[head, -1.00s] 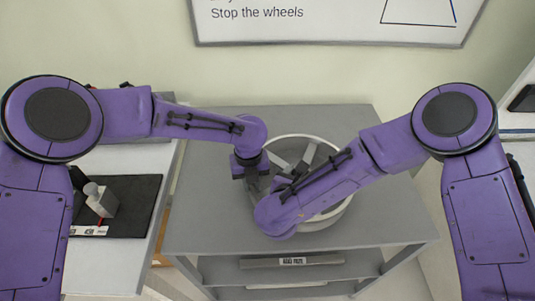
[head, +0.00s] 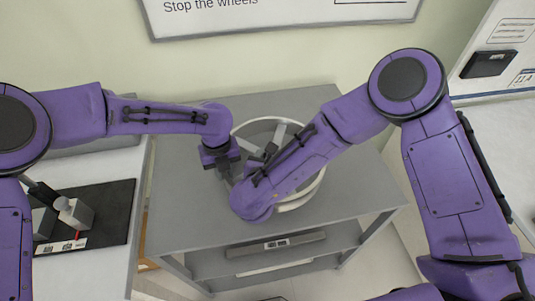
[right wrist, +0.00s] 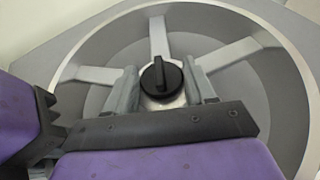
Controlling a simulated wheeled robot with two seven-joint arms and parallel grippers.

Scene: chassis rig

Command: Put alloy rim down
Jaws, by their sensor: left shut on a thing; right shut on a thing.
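The pale grey alloy rim (head: 279,132) lies flat, spokes up, on or just above the top of a grey shelf unit (head: 180,205) in the head view; any gap beneath it is hidden. My left gripper (head: 228,172) is shut on the rim's left side. My right gripper is mostly hidden behind its own arm in the head view. In the right wrist view my right gripper (right wrist: 160,88) is shut on the rim's hub, its grey fingers either side of a black knob (right wrist: 160,78). The rim's spokes and wide ring (right wrist: 275,75) show there.
The shelf unit has lower shelves, with a labelled grey bar (head: 275,244) at its front. A white counter at left carries a black mat (head: 110,215) and a small grey block (head: 76,215). A wall sign (head: 280,15) hangs behind. The unit's front left top is bare.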

